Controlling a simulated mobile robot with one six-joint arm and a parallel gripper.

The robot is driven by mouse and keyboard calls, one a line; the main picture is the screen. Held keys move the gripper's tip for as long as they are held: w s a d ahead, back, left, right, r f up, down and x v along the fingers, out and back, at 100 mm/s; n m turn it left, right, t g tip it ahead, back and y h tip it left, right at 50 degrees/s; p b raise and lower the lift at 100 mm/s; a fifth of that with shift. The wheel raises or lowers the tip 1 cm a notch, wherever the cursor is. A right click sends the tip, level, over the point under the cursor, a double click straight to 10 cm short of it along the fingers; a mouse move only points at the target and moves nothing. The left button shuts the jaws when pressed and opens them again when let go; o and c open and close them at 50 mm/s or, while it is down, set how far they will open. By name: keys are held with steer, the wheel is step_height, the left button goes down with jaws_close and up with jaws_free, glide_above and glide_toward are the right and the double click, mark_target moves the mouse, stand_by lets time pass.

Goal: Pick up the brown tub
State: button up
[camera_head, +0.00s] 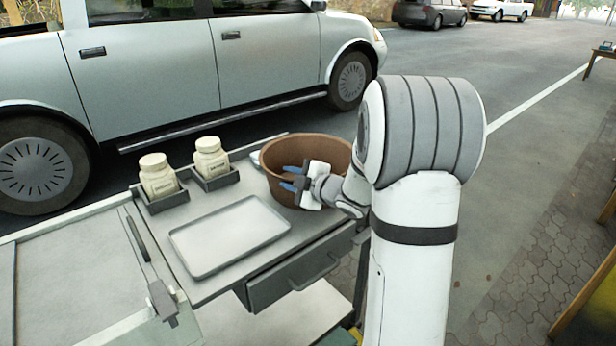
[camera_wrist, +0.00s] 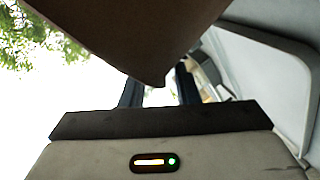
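The brown tub (camera_head: 322,149) is a round, open container standing upright at the far right corner of the grey work surface. My gripper (camera_head: 288,178) is at its near side, with two blue fingers apart, overlapping the tub's near wall in the head view. In the wrist view, the tub (camera_wrist: 135,30) fills the upper middle, and its lowest visible corner sits between the two dark fingers (camera_wrist: 158,92). The fingers look open. I cannot tell whether either touches the tub. My gripper and forearm hide part of the tub's near right side.
A grey tray (camera_head: 230,236) lies left of the tub. Two cream jars (camera_head: 158,176) (camera_head: 211,158) stand in dark holders behind the tray. A drawer (camera_head: 300,275) is below the surface. A silver car (camera_head: 200,70) is parked behind.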

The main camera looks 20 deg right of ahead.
jaws_close()
stand_by(1.2)
